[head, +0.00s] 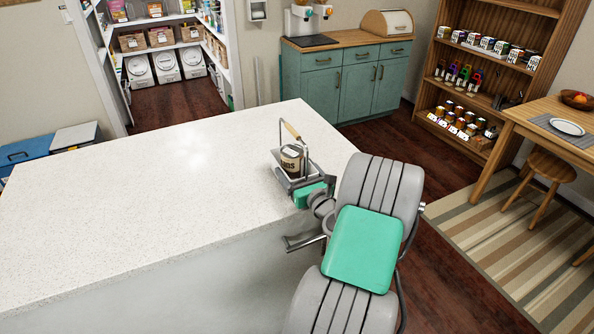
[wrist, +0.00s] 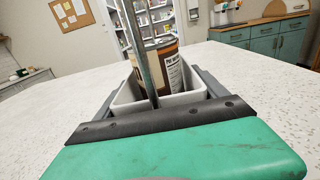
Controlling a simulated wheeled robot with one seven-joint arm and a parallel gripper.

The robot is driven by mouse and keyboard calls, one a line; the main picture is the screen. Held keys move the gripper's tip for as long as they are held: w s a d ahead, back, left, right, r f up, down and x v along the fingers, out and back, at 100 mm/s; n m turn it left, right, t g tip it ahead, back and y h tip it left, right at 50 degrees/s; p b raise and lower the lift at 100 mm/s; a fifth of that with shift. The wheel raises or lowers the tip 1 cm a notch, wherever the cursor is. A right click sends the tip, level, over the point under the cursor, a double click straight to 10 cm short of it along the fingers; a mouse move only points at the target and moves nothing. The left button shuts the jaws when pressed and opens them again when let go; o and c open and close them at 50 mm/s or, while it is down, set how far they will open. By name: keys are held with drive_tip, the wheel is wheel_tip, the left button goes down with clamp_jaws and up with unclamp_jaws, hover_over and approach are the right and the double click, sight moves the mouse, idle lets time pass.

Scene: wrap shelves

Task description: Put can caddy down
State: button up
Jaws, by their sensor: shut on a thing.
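My gripper (head: 301,190) is shut on the caddy at the near right end of the white counter (head: 150,190). In the wrist view the caddy (wrist: 133,97) lies just beyond the green and black gripper parts, with the can (wrist: 165,65) behind the handle post. The fingertips are largely hidden by the caddy. I cannot tell whether the caddy's underside touches the counter.
The counter is bare to the left of the caddy. Its right edge is close to my arm. A teal cabinet (head: 345,85), a shelf of cans (head: 480,80) and a wooden table (head: 545,120) stand beyond it. A pantry (head: 165,50) opens at the back left.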

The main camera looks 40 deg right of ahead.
drive_tip(key=shift+f, duration=0.1)
drive_tip(key=o, duration=1.7)
drive_tip(key=b+v, duration=0.2)
drive_tip(key=v, duration=1)
drive_tip(key=shift+s, duration=0.1)
